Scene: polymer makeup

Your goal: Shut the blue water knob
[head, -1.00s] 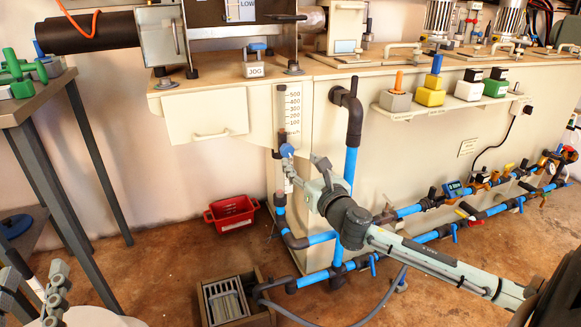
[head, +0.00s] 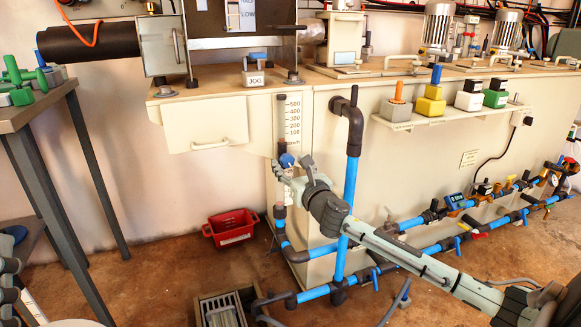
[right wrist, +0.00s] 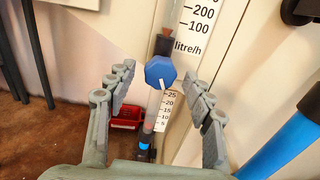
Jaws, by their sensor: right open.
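The blue water knob (head: 287,160) sits on the front of a clear vertical flow tube (head: 281,187) on the cream machine. In the right wrist view the knob (right wrist: 160,72) is a blue, many-sided disc with a pale pointer slanting down to the right. My right gripper (head: 297,172) is open in front of it. In the wrist view its two fingers stand left and right of the knob, apart from it, with a gap on both sides. Part of my left gripper (head: 9,281) shows cut off at the left edge; its jaws cannot be made out.
A blue and black pipe (head: 350,185) rises just right of the knob. A cream drawer (head: 205,118) juts out to the upper left. A red crate (head: 230,228) and a grated drain box (head: 222,308) are on the floor below.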

